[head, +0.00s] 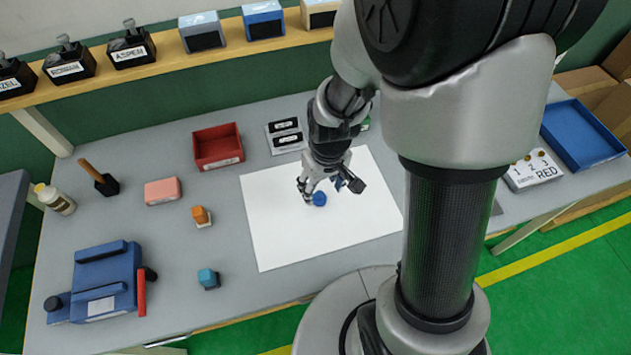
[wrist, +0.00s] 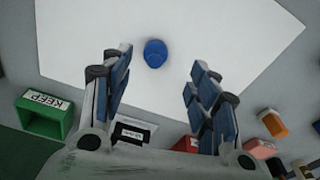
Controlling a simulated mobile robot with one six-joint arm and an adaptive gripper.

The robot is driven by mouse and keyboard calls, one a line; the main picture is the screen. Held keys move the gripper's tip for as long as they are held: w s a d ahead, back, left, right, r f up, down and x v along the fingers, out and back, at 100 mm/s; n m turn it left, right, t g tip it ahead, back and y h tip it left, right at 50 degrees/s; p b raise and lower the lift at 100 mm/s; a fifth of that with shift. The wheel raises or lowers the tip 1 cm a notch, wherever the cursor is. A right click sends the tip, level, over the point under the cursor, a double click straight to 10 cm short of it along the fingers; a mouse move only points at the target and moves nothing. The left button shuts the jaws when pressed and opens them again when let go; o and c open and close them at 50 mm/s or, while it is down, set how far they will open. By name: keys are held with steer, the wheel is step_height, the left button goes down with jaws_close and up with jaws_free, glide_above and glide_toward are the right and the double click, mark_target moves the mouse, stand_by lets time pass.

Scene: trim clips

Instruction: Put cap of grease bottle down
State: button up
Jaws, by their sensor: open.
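A small round blue cap (head: 319,199) lies on the white sheet (head: 280,235) on the grey table. In the wrist view the blue cap (wrist: 155,53) appears in the gap between my fingertips, toward their far ends, touching neither. My gripper (head: 326,192) is open and points down over the sheet; its two blue-padded fingers (wrist: 160,65) are spread wide with nothing held. A white bottle (head: 56,199) with a yellowish top is at the table's left end. I cannot tell whether it is the grease bottle.
A red bin (head: 217,147), pink block (head: 162,190), orange block (head: 201,215) and teal block (head: 208,278) stand left of the sheet. A blue fixture (head: 103,280) is at front left. A green KEEP bin (wrist: 45,117) shows in the wrist view. The sheet around the cap is clear.

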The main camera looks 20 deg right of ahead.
mark_target(320, 194)
steer(key=f+b, duration=0.1)
steer(key=f, duration=0.1)
steer(key=w+f, duration=0.1)
steer(key=f, duration=0.1)
steer(key=f+b, duration=0.1)
steer(key=f, duration=0.1)
steer(key=shift+w+d+f+b, duration=0.15)
steer(key=shift+w+f+b, duration=0.15)
steer(key=shift+f, duration=0.1)
steer(key=shift+c, duration=0.2)
steer(key=c, duration=0.8)
steer(key=shift+c, duration=0.2)
